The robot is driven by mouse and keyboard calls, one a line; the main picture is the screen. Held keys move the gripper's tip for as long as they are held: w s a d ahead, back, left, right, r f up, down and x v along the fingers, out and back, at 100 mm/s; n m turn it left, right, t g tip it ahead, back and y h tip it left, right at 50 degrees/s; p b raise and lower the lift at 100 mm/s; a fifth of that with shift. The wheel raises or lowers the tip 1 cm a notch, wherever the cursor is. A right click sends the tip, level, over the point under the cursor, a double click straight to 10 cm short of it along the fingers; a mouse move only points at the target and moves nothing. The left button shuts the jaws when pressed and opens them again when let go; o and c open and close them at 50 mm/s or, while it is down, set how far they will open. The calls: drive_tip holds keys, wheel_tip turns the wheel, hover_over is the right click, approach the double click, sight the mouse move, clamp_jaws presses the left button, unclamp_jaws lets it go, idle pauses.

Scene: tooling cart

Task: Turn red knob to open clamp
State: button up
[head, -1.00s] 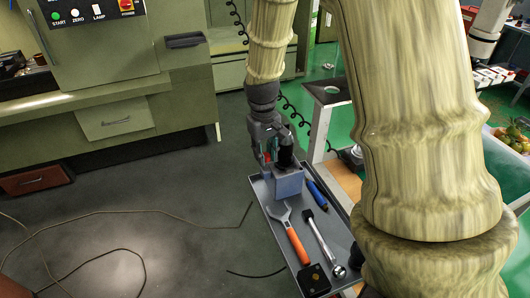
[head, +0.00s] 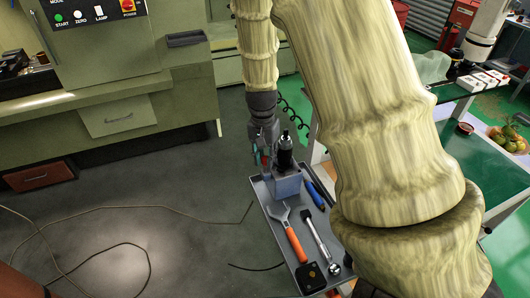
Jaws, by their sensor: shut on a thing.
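A blue-grey block-shaped clamp base (head: 284,188) stands at the far end of the grey tray, with a dark upright cylinder (head: 285,155) on it. My gripper (head: 265,160) comes down from above at the left side of this fixture. A small patch of red, the red knob (head: 265,158), shows at its fingers, with a bit of teal beside it. My gripper is shut on the knob; the fingers hide most of it. Whether the clamp's jaws are open or shut cannot be made out.
The tray (head: 262,196) also holds an orange-handled wrench (head: 296,246), a ratchet (head: 319,240), a blue-handled tool (head: 315,196) and a black-and-yellow tape measure (head: 311,277). A green-grey machine (head: 110,100) stands left. Dark floor with a cable lies clear between.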

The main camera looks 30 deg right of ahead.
sight(264, 157)
drive_tip(key=m+p, duration=0.1)
drive_tip(key=m, duration=0.2)
drive_tip(key=shift+r+m+p, duration=0.1)
drive_tip(key=shift+m+p, duration=0.2)
drive_tip(key=shift+p, duration=0.1)
drive_tip(key=shift+m+p, duration=0.65)
drive_tip(key=shift+m, duration=0.85)
drive_tip(key=o, duration=0.8)
drive_tip(key=shift+c, duration=0.2)
wheel_tip(264, 157, up, 12)
drive_tip(key=shift+w, duration=0.35)
